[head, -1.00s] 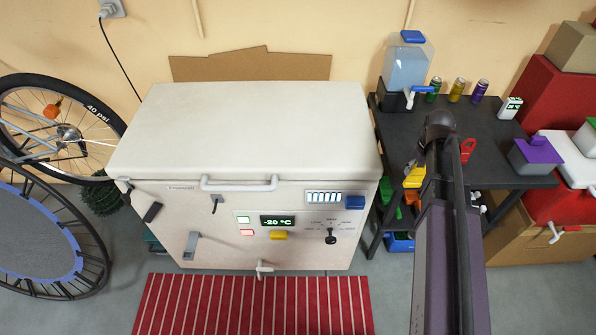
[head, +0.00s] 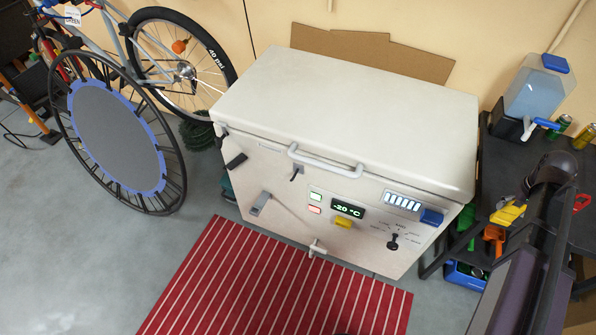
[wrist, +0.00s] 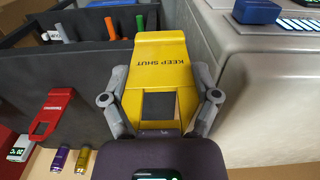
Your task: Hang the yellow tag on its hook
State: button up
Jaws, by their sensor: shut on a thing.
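My gripper (wrist: 162,82) is shut on the yellow tag (wrist: 160,57), with a grey finger at each side of it. The tag's "KEEP SHUT" lettering is upside down in the wrist view. I cannot tell which part is the tag's hook.
The dark table (head: 493,165) stands close to the freezer's right, with a water dispenser (head: 536,88) on it. A red striped mat (head: 280,280) lies in front. A trampoline (head: 115,130) and bicycle wheel (head: 222,62) stand left.

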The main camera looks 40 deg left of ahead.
jog(key=shift+w, duration=0.1)
dwell(0.3)
jog(key=w+d+f+b, duration=0.1)
jog(key=w+d, duration=0.1)
jog(key=w, duration=1.1)
jog(key=shift+f, duration=0.15)
jog(key=w, duration=0.1)
jog(key=f+b, duration=0.1)
jog(key=w+b, duration=0.1)
jog(key=shift+w+d+f, duration=0.25)
jog(key=shift+w+f, duration=0.1)
jog(key=shift+f, duration=0.05)
jog(key=shift+f+b, duration=0.8)
jog(key=shift+f, duration=0.2)
jog(key=o, duration=0.8)
jog(key=shift+c, duration=0.2)
